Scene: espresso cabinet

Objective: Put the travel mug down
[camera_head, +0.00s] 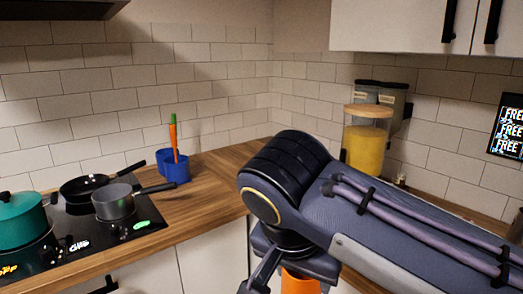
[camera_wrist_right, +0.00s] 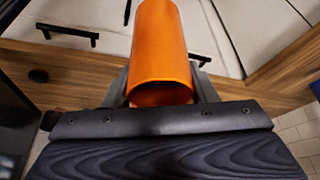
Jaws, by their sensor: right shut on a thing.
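The travel mug (camera_wrist_right: 160,45) is a plain orange cylinder, held between the two fingers of my right gripper (camera_wrist_right: 160,88) in the right wrist view. In that view, its near end faces the camera. In the head view, only a small orange part of the mug (camera_head: 299,283) shows at the bottom edge, below my right gripper (camera_head: 268,272). My right forearm and wrist hide most of the mug and the counter behind. I cannot tell whether the mug touches anything below. My left gripper is not in view.
The wooden counter (camera_head: 215,200) has a clear stretch left of my arm. A hob (camera_head: 75,250) holds a teal pot (camera_head: 20,220) and two pans. A blue utensil holder (camera_head: 174,167) stands near the wall. A yellow-filled jar (camera_head: 365,145) stands behind my arm.

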